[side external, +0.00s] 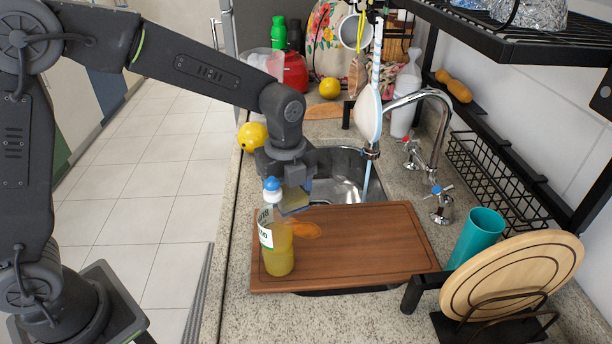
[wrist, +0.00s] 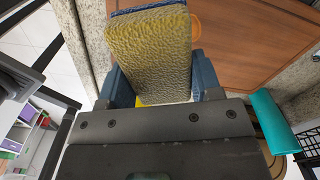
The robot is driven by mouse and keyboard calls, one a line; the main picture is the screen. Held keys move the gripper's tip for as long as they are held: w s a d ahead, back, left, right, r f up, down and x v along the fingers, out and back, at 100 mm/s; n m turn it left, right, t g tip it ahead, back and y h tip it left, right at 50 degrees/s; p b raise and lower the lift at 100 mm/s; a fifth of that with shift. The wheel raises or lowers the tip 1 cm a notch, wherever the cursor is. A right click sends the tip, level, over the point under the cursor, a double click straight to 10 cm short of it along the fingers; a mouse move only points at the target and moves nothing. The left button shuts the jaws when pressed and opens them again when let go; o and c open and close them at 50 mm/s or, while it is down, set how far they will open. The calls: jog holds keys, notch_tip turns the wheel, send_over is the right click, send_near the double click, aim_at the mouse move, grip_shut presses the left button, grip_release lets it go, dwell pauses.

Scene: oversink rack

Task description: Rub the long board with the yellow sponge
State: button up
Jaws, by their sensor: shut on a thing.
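The long board (side external: 370,240) is a brown wooden board lying flat across the sink. It also shows in the wrist view (wrist: 255,40). An orange patch (side external: 305,230) marks its left part. My gripper (side external: 290,197) is over the board's far left part, shut on the yellow sponge (side external: 295,201). In the wrist view the sponge (wrist: 150,55) sits between the two blue fingers, with a dark blue layer along its far edge. The soap bottle in front partly hides the gripper's surroundings in the side view. I cannot tell whether the sponge touches the board.
A soap bottle (side external: 277,250) with a blue cap stands on the board's left part, close to my gripper. The faucet (side external: 440,130) and open sink basin (side external: 340,175) are behind the board. A teal cup (side external: 475,237) and round boards (side external: 520,275) stand right. The board's right half is clear.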

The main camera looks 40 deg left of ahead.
aim_at(325, 230)
jog(key=shift+s+a+f, duration=0.15)
jog(key=shift+s+f, duration=0.2)
jog(key=shift+s, duration=0.1)
jog(key=shift+f, duration=3.15)
jog(key=shift+w+d+f, duration=0.15)
jog(key=shift+f, duration=0.25)
jog(key=shift+w+d+f, duration=0.1)
jog(key=shift+w+f, duration=0.05)
jog(key=shift+f, duration=0.2)
jog(key=shift+w+d, duration=2.65)
jog(key=shift+s+a, duration=2.8)
jog(key=shift+s+a+r, duration=0.1)
jog(key=shift+a+r, duration=0.05)
jog(key=shift+r, duration=3.9)
